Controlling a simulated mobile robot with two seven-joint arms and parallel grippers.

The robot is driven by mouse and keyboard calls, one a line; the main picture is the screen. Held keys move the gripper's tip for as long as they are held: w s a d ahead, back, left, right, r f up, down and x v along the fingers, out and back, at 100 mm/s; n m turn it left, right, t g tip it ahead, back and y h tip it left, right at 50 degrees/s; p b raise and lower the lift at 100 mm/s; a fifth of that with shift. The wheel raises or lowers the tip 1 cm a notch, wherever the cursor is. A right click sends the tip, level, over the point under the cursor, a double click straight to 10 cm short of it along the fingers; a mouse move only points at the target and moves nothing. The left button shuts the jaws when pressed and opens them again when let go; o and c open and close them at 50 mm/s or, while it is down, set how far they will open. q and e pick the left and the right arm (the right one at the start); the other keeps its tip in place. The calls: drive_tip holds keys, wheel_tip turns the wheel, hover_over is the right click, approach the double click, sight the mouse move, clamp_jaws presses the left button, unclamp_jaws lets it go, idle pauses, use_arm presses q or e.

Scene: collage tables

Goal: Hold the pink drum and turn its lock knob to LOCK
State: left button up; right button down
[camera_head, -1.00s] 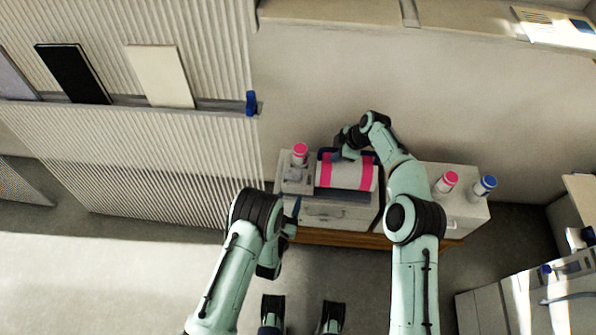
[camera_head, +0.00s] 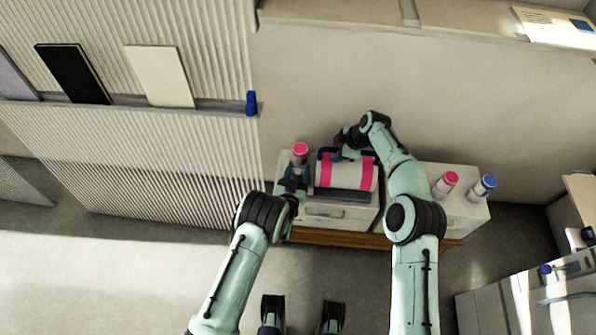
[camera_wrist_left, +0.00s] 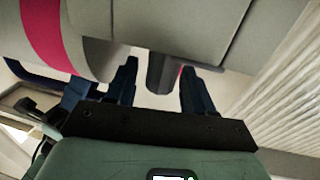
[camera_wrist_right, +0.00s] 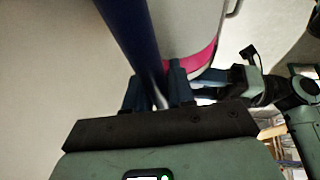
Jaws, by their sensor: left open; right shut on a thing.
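The white drum with pink bands (camera_head: 346,175) lies on its side on a light cabinet in the head view. Its pink band also shows in the left wrist view (camera_wrist_left: 48,35) and the right wrist view (camera_wrist_right: 203,60). My right gripper (camera_head: 345,153) is at the drum's back edge, shut on a dark blue bar (camera_wrist_right: 135,40) beside it. My left gripper (camera_head: 292,180) is at the drum's left end. It is open, with a grey knob-like piece (camera_wrist_left: 162,75) between its fingers in the left wrist view; contact is unclear. No lock marking is readable.
A pink-capped container (camera_head: 300,154) stands behind my left gripper. Another pink-capped container (camera_head: 445,184) and a blue-capped one (camera_head: 484,188) stand on the right cabinet. A ribbed wall panel (camera_head: 130,150) rises at left.

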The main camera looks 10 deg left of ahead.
use_arm(q)
drive_tip(key=shift+c, duration=0.4)
drive_tip(key=c, duration=0.9)
drive_tip(key=shift+o, duration=0.2)
drive_tip(key=shift+a+m+h, duration=0.1)
drive_tip(key=shift+m+h, duration=0.3)
drive_tip(key=shift+h, duration=0.2)
drive_tip(key=shift+m+g+h, duration=0.4)
drive_tip(key=shift+m+h, duration=0.3)
drive_tip(key=shift+h, duration=0.2)
drive_tip(key=m+g+h, duration=0.1)
drive_tip(key=m+h, duration=0.1)
drive_tip(key=h, duration=0.1)
drive_tip(key=m+g+h, duration=0.2)
drive_tip(key=h, duration=0.1)
drive_tip(key=shift+w+g, duration=0.1)
drive_tip(key=shift+g, duration=0.2)
drive_tip(key=m+g+h, duration=0.2)
drive_tip(key=m+g, duration=0.1)
drive_tip(key=g, duration=0.1)
drive_tip(key=m+g+h, duration=0.3)
drive_tip(key=g, duration=0.1)
drive_tip(key=shift+m, duration=0.4)
drive_tip(key=shift+h, duration=0.3)
drive_tip(key=shift+m+g, duration=0.3)
drive_tip(key=shift+g, duration=0.4)
